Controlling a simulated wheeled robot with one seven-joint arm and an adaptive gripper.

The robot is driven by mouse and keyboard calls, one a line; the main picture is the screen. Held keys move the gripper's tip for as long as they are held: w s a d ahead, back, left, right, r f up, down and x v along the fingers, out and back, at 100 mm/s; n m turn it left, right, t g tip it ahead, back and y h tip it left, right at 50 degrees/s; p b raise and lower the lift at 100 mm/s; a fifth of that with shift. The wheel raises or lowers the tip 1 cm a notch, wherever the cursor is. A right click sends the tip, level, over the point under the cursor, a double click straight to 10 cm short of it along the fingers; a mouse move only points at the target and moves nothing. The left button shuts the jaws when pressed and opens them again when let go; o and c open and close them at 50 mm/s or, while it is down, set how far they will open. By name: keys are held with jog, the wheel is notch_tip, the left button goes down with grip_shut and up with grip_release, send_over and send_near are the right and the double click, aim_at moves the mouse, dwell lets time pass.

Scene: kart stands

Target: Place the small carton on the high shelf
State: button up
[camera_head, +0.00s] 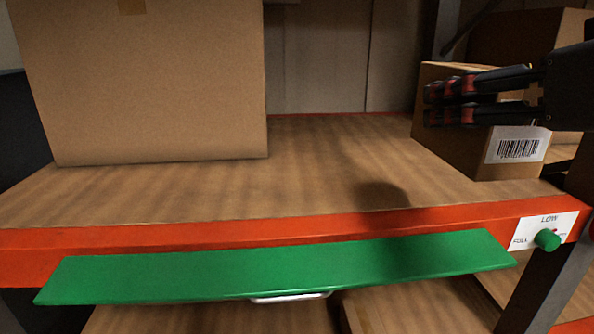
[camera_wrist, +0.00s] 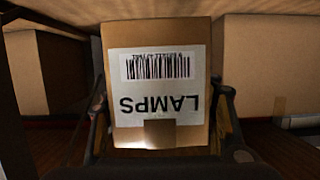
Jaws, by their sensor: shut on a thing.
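The small carton (camera_head: 450,148) is at the right end of the wooden shelf board (camera_head: 310,170) in the head view. It has a white barcode label on its right-hand face. My gripper (camera_head: 432,104) reaches in from the right and is shut on this carton. In the wrist view the carton (camera_wrist: 190,35) is between my two fingers, and its label reads LAMPS upside down. The carton's base is on the board or very close to it; I cannot tell which. Its far side is hidden.
A large plain carton (camera_head: 150,90) stands on the left of the board. Another carton (camera_head: 500,38) is behind my gripper. An orange edge (camera_head: 190,235), a green flap (camera_head: 280,268) and a knob panel (camera_head: 545,232) run along the front. The board's middle is clear.

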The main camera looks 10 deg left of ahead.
jog(key=shift+w+a+f+p, duration=0.15)
jog(key=shift+w+a+p, duration=0.15)
jog(key=shift+w+a, duration=0.4)
jog(key=w+a+f+p, duration=0.1)
jog(key=w+a+f, duration=0.1)
jog(key=w+f, duration=0.1)
jog(key=w+a+f+p, duration=0.1)
jog(key=w+a+f, duration=0.1)
jog(key=w+f, duration=0.1)
jog(key=w+a+f+p, duration=0.1)
jog(key=w+a+f, duration=0.1)
jog(key=w+f, duration=0.1)
jog(key=shift+w, duration=0.65)
notch_tip(320, 180, down, 2)
jog(key=shift+w+a+f+p, duration=0.1)
jog(key=shift+w+a+p, duration=0.05)
jog(key=shift+p, duration=0.35)
jog(key=shift+f, duration=0.55)
jog(key=shift+f, duration=0.2)
jog(key=o, duration=1.4)
